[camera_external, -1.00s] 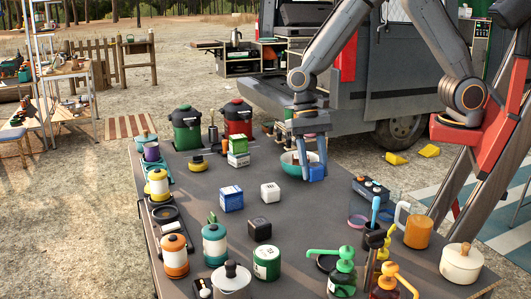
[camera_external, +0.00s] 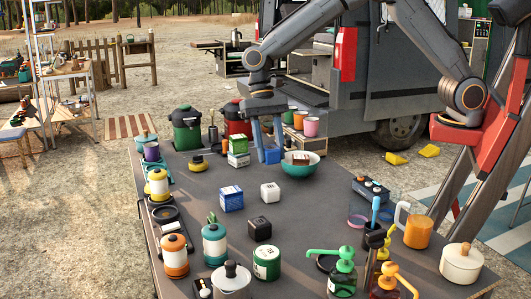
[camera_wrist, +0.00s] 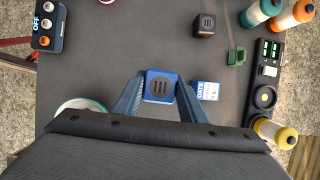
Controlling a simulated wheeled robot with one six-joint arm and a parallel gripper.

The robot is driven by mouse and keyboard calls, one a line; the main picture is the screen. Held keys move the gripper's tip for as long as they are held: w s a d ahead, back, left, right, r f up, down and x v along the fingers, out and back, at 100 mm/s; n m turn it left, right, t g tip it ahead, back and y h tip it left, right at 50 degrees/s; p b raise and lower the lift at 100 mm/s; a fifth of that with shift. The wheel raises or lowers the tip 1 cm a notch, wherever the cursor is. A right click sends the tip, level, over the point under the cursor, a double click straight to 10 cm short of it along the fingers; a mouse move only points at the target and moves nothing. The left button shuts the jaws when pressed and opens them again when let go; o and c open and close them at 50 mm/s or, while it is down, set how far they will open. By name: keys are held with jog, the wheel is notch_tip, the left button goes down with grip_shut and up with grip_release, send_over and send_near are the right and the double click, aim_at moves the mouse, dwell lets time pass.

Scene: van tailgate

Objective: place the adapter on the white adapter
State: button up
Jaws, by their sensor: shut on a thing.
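My gripper (camera_external: 268,155) is shut on a blue cube-shaped adapter (camera_external: 272,156), held above the far part of the table. In the wrist view, the blue adapter (camera_wrist: 159,86) sits between the fingertips with a dark striped round mark facing the camera. The white adapter (camera_external: 270,192), a small white cube, stands on the table nearer the external camera than my gripper, with clear space between them. I cannot make out the white adapter in the wrist view; the held adapter may hide it. A black cube of similar shape (camera_external: 260,229) stands nearer still.
A blue and white box (camera_external: 231,198) stands left of the white adapter. A teal bowl (camera_external: 312,170) with a brown item in it is right of my gripper. The table right of the white adapter is clear.

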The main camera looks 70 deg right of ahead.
aim_at(273, 188)
jog(key=shift+f+p, duration=0.9)
jog(key=shift+f, duration=2.85)
jog(key=shift+f, duration=0.2)
jog(key=o, duration=1.1)
jog(key=shift+r, duration=0.1)
jog(key=b+v, duration=0.4)
jog(key=v, duration=0.8)
jog(key=s+d+f+n+t+h, duration=0.1)
jog(key=s+d+n, duration=0.15)
jog(key=d, duration=0.55)
jog(key=s+d+f+n+t+h, duration=0.15)
jog(key=s+d, duration=0.25)
jog(key=d, duration=0.5)
jog(key=s+d+f+n, duration=0.1)
jog(key=s+d, duration=0.3)
jog(key=s, duration=0.1)
jog(key=s+d+f+n+t, duration=0.1)
jog(key=s+d+f+n, duration=0.1)
jog(key=s+d, duration=0.2)
jog(key=s+d+f+n, duration=0.1)
jog(key=s+d+n, duration=0.1)
jog(key=s+d, duration=0.3)
jog(key=shift+s+f+t+h, duration=0.25)
jog(key=shift+s+h, duration=0.1)
jog(key=shift+s, duration=0.55)
